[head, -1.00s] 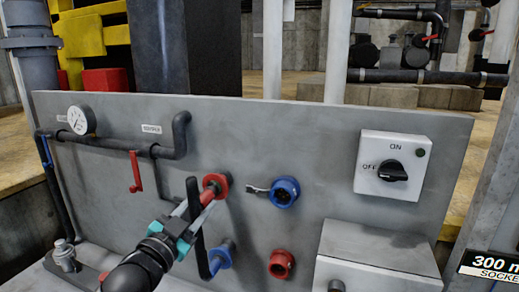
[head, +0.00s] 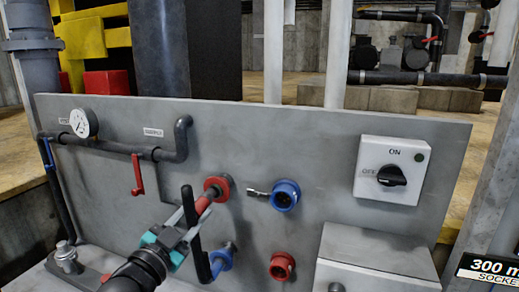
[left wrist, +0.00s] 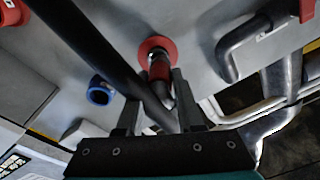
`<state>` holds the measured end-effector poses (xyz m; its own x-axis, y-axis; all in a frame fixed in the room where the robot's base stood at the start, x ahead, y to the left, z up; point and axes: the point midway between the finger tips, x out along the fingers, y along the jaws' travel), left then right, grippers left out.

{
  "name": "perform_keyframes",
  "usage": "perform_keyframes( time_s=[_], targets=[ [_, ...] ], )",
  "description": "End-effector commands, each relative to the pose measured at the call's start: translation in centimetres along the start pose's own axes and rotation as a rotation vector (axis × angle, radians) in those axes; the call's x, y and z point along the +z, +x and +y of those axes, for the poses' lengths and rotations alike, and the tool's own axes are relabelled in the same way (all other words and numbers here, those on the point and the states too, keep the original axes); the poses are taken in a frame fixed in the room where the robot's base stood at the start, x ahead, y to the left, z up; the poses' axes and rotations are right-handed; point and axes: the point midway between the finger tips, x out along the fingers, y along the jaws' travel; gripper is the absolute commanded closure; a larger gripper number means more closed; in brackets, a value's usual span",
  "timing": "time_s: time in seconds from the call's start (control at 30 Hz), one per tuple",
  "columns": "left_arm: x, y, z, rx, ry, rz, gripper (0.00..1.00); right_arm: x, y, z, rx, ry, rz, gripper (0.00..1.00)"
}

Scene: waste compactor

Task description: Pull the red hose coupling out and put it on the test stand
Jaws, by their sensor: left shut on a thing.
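The red hose coupling (head: 203,205) stands in front of a round red socket (head: 217,187) on the grey panel. In the left wrist view the coupling (left wrist: 158,72) lines up with the red socket flange (left wrist: 157,47); I cannot tell whether its tip is still inside. My left gripper (head: 194,212) is shut on the coupling, one finger on each side; the fingers also show in the left wrist view (left wrist: 160,108). A black hose or bar (head: 193,222) runs down close by the fingers. No clearly recognisable test stand shows. My right gripper is not in view.
A blue socket (head: 285,195), a lower red socket (head: 282,265) and a lower blue coupling (head: 221,260) are nearby. A red lever (head: 137,175) hangs from the pipe at left. A small metal fitting (head: 66,257) stands at lower left. A switch box (head: 391,170) is at right.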

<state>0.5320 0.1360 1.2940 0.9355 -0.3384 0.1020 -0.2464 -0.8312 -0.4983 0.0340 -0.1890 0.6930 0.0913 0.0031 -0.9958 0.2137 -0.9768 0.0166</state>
Motion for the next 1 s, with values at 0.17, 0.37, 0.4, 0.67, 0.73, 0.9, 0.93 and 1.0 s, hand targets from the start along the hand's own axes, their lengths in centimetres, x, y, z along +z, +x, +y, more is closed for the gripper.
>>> perform_keyframes(
  time_s=[0.17, 0.37, 0.4, 0.67, 0.73, 0.9, 0.93, 1.0],
  targets=[
    [-0.2, -0.8, 0.0, 0.001, 0.000, 0.002, 1.00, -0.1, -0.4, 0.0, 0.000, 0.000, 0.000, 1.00],
    [-0.2, -1.6, -0.1, 0.001, -0.001, 0.001, 1.00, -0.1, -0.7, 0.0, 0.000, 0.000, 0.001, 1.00],
    [-0.2, -1.7, -0.1, 0.001, -0.001, 0.001, 1.00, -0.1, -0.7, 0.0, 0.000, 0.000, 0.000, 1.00],
    [-0.4, -2.7, -0.1, 0.002, -0.001, 0.001, 1.00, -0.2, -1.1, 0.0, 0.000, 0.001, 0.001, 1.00],
    [-0.3, -3.0, -0.1, 0.001, -0.001, 0.001, 1.00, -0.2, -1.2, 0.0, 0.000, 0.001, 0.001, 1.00],
    [-0.4, -3.7, -0.1, 0.002, -0.001, 0.001, 1.00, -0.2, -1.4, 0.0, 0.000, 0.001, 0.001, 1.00],
    [-0.4, -3.8, -0.1, 0.002, -0.001, 0.001, 1.00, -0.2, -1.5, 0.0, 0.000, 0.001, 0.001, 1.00],
    [-0.5, -4.1, -0.1, 0.002, 0.000, 0.001, 1.00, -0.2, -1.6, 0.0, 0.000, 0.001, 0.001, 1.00]
  ],
)
